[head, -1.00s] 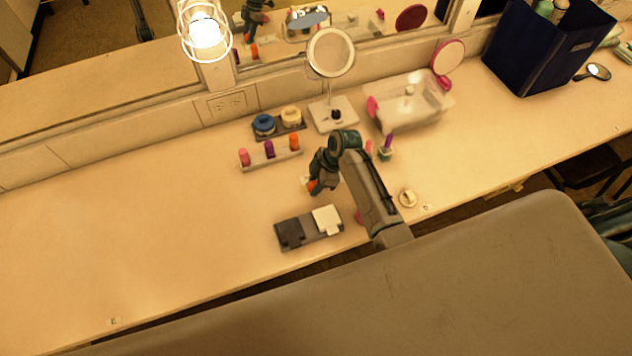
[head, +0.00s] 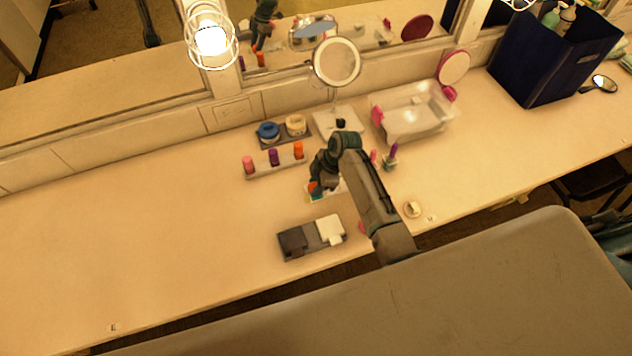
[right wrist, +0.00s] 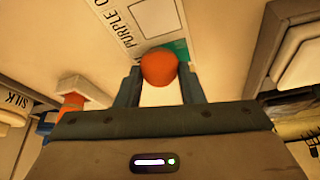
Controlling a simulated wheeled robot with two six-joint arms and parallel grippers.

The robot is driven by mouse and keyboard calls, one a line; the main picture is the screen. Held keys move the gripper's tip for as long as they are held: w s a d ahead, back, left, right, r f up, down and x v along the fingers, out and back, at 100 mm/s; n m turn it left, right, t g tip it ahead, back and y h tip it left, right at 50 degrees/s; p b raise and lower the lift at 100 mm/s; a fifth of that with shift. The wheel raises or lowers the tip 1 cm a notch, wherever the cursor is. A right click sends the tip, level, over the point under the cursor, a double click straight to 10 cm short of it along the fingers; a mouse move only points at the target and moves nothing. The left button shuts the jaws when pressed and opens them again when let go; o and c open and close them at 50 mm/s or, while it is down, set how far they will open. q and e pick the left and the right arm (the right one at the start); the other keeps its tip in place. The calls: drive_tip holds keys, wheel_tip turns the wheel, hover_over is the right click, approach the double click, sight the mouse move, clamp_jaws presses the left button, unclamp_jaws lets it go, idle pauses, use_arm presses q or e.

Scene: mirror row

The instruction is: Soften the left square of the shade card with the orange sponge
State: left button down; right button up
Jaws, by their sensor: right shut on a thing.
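A white printed card, which looks like the shade card (right wrist: 121,22), lies under my right gripper. It carries the lettering "PURPLE O", a grey outlined square and a green patch. In the head view part of it shows beside the gripper, with the arm covering much of it. My right gripper (right wrist: 160,85) is shut on the round orange sponge (right wrist: 158,67), which overlaps the card's green patch in the right wrist view. I cannot tell whether sponge and card touch. In the head view the right gripper (head: 316,189) hides most of the sponge. My left gripper is out of view.
A grey tray with a black square (head: 292,241) and a white square (head: 330,229) lies in front. Behind stand a rack (head: 276,166) of coloured sticks, two jars (head: 268,131), a round mirror (head: 337,62) and a clear bin (head: 410,117). The counter's left is clear.

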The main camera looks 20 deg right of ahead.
sight(316, 201)
drive_tip(key=shift+s+p, duration=1.15)
drive_tip(key=shift+s, duration=0.4)
drive_tip(key=shift+s+f, duration=0.15)
drive_tip(key=shift+s, duration=0.05)
drive_tip(key=shift+w, duration=0.35)
drive_tip(key=shift+w+b, duration=0.3)
drive_tip(key=shift+w, duration=1.2)
drive_tip(key=shift+s+r+p, duration=0.25)
drive_tip(key=shift+s+p, duration=0.15)
drive_tip(key=shift+p, duration=0.05)
drive_tip(key=shift+s+p, duration=0.45)
drive_tip(key=shift+s, duration=0.3)
drive_tip(key=shift+s+f, duration=0.3)
drive_tip(key=shift+s, duration=0.45)
